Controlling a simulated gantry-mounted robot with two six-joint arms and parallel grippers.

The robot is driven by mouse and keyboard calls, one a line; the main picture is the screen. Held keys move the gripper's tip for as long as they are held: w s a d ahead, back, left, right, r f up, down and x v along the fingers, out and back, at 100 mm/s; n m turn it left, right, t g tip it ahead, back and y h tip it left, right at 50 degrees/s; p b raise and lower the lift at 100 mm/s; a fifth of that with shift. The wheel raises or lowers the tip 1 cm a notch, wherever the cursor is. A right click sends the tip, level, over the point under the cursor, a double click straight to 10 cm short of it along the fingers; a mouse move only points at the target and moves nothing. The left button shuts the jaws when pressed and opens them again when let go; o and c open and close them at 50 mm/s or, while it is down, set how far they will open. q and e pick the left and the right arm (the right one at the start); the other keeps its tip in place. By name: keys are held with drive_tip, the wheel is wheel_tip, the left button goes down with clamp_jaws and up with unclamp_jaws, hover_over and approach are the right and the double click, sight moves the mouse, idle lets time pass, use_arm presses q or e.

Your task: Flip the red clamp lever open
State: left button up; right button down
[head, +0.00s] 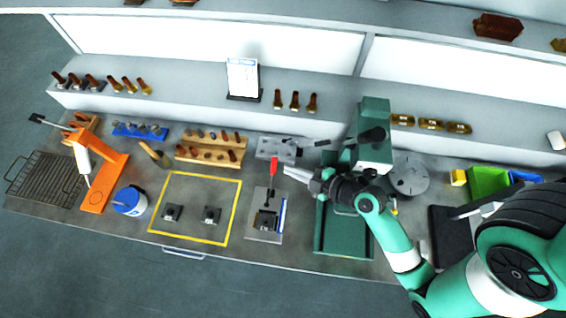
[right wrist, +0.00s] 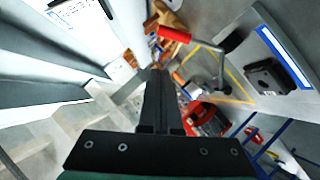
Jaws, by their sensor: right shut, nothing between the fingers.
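The red clamp lever (head: 273,167) stands upright at the back of a grey fixture plate (head: 257,232) with a blue strip. A black block (head: 266,222) sits on that plate. In the right wrist view the lever's red grip (right wrist: 172,34) is just beyond the fingertips, with a metal bar running right from it. My right gripper (head: 286,171) is shut and empty, a little to the right of the lever; it also shows in the right wrist view (right wrist: 155,72). Whether it touches the lever I cannot tell. My left gripper is not in view.
A green machine (head: 373,148) stands behind and right of my right gripper. A grey block with metal parts (head: 277,147) lies behind the lever. A wooden rack (head: 209,154) and a yellow-framed square (head: 183,240) are to the left.

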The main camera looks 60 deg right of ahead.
drive_tip(key=p+v, duration=0.2)
drive_tip(key=v, duration=0.4)
drive_tip(key=shift+d+r, duration=0.3)
drive_tip(key=shift+w, duration=0.1)
